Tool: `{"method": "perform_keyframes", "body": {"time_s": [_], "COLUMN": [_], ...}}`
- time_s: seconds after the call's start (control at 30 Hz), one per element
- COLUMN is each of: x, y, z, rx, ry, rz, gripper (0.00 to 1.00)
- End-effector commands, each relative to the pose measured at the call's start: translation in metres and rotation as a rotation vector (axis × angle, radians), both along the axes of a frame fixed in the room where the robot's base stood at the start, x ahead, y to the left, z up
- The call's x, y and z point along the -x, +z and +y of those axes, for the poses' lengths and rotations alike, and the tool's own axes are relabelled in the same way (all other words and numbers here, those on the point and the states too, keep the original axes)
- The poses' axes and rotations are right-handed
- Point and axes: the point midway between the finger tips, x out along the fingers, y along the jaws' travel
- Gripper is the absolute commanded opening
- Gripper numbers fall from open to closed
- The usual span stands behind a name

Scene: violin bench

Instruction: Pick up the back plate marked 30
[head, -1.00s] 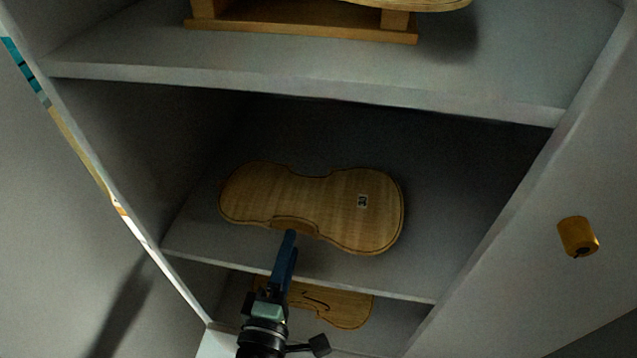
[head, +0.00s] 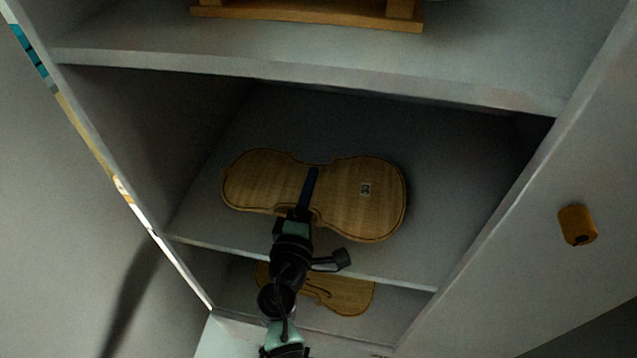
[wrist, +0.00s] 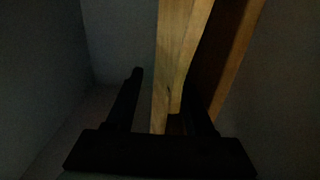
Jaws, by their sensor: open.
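The back plate marked 30 (head: 345,212) is a pale wooden violin-shaped plate on the middle shelf, with a small white label on its right half. My gripper (head: 311,174) reaches in from the front, its upper finger over the plate's waist. In the wrist view my gripper (wrist: 168,95) is open, with dark fingers apart and a pale wooden edge, likely the plate's (wrist: 172,65), between them. I cannot tell whether either finger touches it. The finger below is hidden in the head view.
A violin-shaped plate with an f-hole (head: 345,295) lies on the shelf below, partly behind my arm. The upper shelf (head: 300,65) holds a wooden stand (head: 310,12). Cabinet side walls flank the plate.

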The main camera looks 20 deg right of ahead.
Motion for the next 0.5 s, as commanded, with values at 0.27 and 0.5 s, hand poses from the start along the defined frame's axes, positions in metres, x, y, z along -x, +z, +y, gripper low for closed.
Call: {"method": "perform_keyframes", "body": {"time_s": [0.27, 0.5], "x": [0.0002, 0.0003], "y": [0.0001, 0.0], "z": [0.0002, 0.0004], "rx": [0.0, 0.0], "ry": [0.0, 0.0], "rz": [0.0, 0.0], "gripper": [0.3, 0.0]}}
